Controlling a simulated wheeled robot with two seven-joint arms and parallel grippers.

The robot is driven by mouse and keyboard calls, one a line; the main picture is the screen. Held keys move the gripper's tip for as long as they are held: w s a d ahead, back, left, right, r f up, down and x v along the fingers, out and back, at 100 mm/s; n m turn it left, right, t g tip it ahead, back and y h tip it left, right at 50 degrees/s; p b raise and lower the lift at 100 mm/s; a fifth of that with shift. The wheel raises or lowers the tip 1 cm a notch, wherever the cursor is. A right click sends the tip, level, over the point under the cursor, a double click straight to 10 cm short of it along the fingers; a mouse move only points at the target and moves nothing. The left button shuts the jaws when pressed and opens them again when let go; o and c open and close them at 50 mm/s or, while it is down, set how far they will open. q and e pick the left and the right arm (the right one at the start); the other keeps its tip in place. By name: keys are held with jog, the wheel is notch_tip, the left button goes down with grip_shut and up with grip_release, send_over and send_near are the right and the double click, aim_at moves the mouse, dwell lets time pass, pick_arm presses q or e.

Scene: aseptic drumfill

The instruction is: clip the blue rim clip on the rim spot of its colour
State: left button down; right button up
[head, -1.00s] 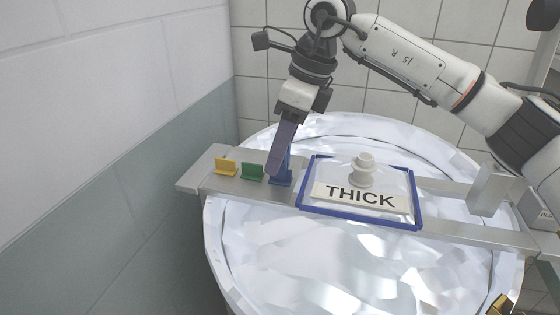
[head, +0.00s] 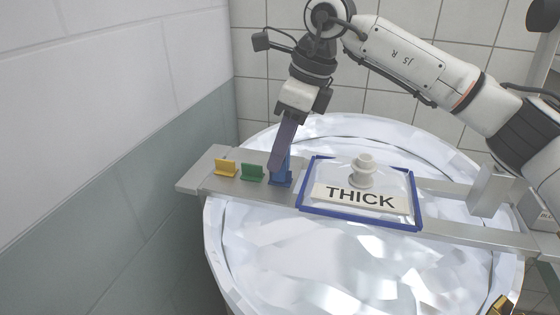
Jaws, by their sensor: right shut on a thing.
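The blue rim clip (head: 284,179) stands on the metal bar (head: 250,190) that crosses the drum, at the right end of a short row of clips. My right gripper (head: 277,168) points down at it, its fingers shut on the clip's upper part and partly hiding it. The clip still looks to be at the bar's surface; I cannot tell if it is lifted. No blue rim spot can be made out. My left gripper is not in view.
A green clip (head: 252,173) and a yellow clip (head: 226,168) stand left of the blue one. A blue-framed panel labelled THICK (head: 360,222) with a white fitting (head: 362,171) lies close on the right. The white-lined drum (head: 300,255) is below. A wall rises at left.

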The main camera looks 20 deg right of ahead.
jog(key=shift+s+a+r+p, duration=0.1)
jog(key=shift+s+r+p, duration=0.05)
jog(key=shift+r+p, duration=2.05)
jog(key=shift+r+b, duration=0.3)
jog(key=shift+b, duration=0.1)
